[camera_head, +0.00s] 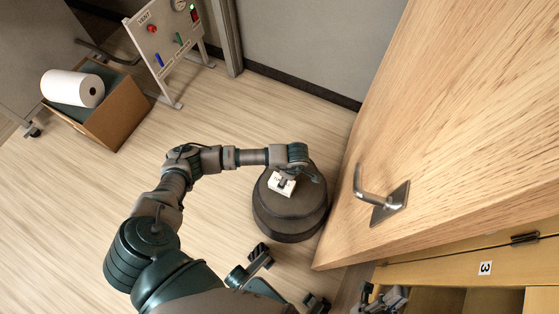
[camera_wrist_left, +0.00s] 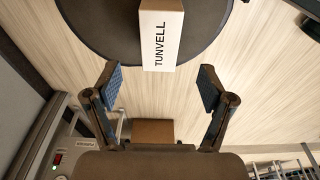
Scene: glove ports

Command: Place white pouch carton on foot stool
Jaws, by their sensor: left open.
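The white carton (camera_head: 281,185) rests on the top of the dark round foot stool (camera_head: 290,217) in the head view. In the left wrist view the carton (camera_wrist_left: 171,40) shows the print "TUNVELL", with the stool top (camera_wrist_left: 112,30) around it. My left gripper (camera_wrist_left: 160,80) is open and empty. Its fingertips point toward the carton and are apart from it. In the head view the left wrist is over the stool, and its fingers are hard to make out. My right gripper (camera_head: 289,278) is open and empty in front of the stool, its two fingers spread wide.
A wooden door with a metal handle (camera_head: 376,198) stands close to the right of the stool. A cardboard box (camera_head: 117,112) with a white roll (camera_head: 73,88) and a panel stand (camera_head: 163,40) are at upper left. The floor left of the stool is clear.

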